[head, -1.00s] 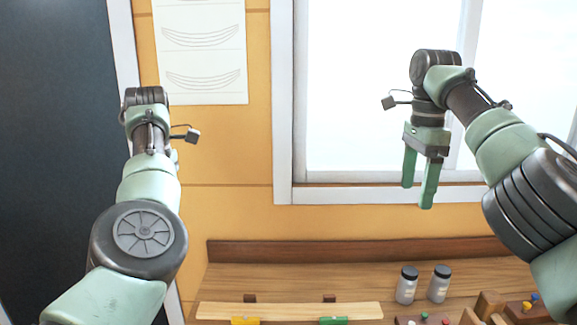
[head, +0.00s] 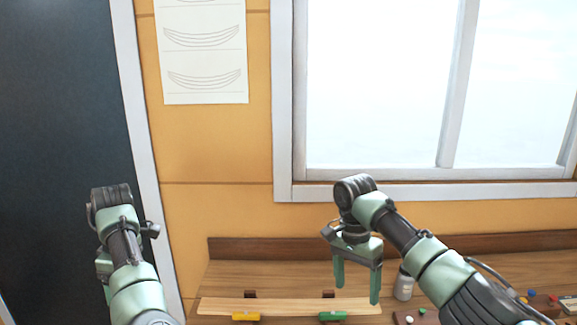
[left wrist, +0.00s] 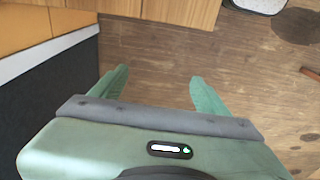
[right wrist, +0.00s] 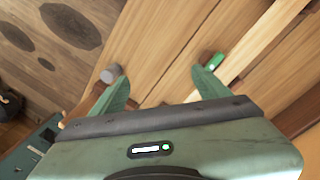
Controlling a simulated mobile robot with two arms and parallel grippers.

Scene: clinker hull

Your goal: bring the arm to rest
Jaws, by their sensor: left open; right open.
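My right gripper (head: 357,286) hangs fingers down over the bench in the head view, in front of the right part of a pale plank. It is open with nothing between its fingers, and its open fingers also show in the right wrist view (right wrist: 160,95). In the left wrist view my left gripper (left wrist: 157,85) is open and empty above the wooden floor.
The pale plank (head: 285,306) lies on the bench (head: 228,275) with a yellow clamp (head: 246,316) and a green clamp (head: 332,316) at its front. A window and wall are behind.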

